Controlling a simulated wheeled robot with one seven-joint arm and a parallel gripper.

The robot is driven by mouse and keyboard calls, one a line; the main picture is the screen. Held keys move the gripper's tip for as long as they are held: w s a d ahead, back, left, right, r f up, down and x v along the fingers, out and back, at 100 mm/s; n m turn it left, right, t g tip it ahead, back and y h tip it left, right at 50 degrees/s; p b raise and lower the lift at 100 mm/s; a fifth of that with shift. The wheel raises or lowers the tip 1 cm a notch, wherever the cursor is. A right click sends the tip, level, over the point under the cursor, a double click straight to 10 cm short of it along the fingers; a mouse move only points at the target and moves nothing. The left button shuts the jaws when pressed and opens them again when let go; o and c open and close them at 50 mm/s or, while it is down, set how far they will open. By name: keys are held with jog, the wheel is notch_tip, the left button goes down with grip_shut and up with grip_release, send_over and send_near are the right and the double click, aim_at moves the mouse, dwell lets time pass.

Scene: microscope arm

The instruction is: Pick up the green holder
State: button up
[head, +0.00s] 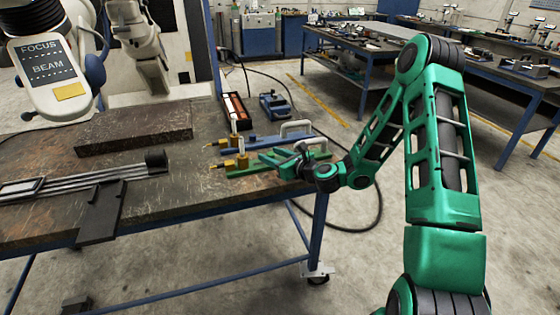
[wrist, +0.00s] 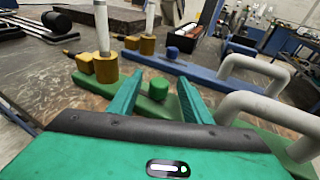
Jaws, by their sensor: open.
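The green holder (wrist: 98,84) lies on the worn table top, a flat green bar with a brass block and upright white rod at its far left end, a green knob and a grey loop handle (wrist: 262,112) at the right. In the head view the green holder (head: 238,173) is partly hidden by my gripper (head: 264,158). My gripper also shows in the wrist view (wrist: 158,92), open, its two green fingers above the bar on either side of the green knob. I cannot tell whether they touch it.
A similar blue holder (wrist: 193,69) lies just behind the green one. A stone slab (head: 135,128) and a black rail fixture (head: 100,205) are to the left. The table's right edge is near.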

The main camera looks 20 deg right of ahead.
jog(key=shift+w+a+f, duration=0.1)
jog(key=shift+w+a, duration=0.05)
jog(key=shift+w, duration=0.15)
jog(key=shift+c, duration=0.4)
grip_shut()
